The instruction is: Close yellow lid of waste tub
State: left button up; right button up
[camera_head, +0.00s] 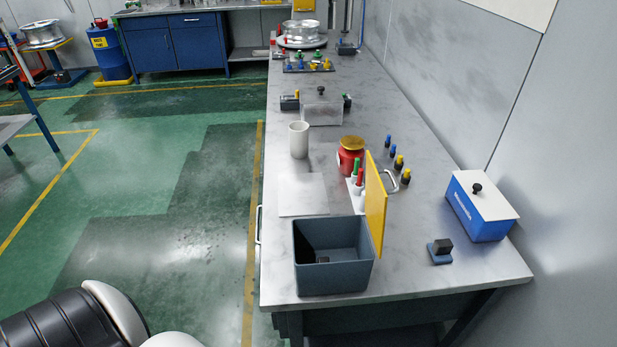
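The waste tub is a dark grey open box (333,279) near the front edge of the workbench. A small dark object (322,259) lies inside it. Its yellow lid (375,205) stands open, about upright, along the tub's right side. A pale handle (391,181) sticks out from the lid's right face. Neither of my grippers is in view. Only a black and white part of my own body shows at the bottom left, well apart from the tub.
Right of the lid are a small block on a blue base (441,252) and a blue box with a white lid (480,207). Behind the tub are a white plate (302,195), a white cup (299,140), a red container (350,158) and coloured bottles. A wall bounds the bench's right.

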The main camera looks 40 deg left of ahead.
aim_at(376, 199)
jog(key=i+l+u, duration=0.2)
jog(key=u, duration=0.25)
jog(key=i+l+u, duration=0.25)
jog(key=u, duration=0.2)
jog(key=i+l+u, duration=0.15)
jog(key=l+u, duration=0.3)
jog(key=i+l+u, duration=0.1)
jog(key=l+u, duration=0.35)
jog(key=j, duration=0.1)
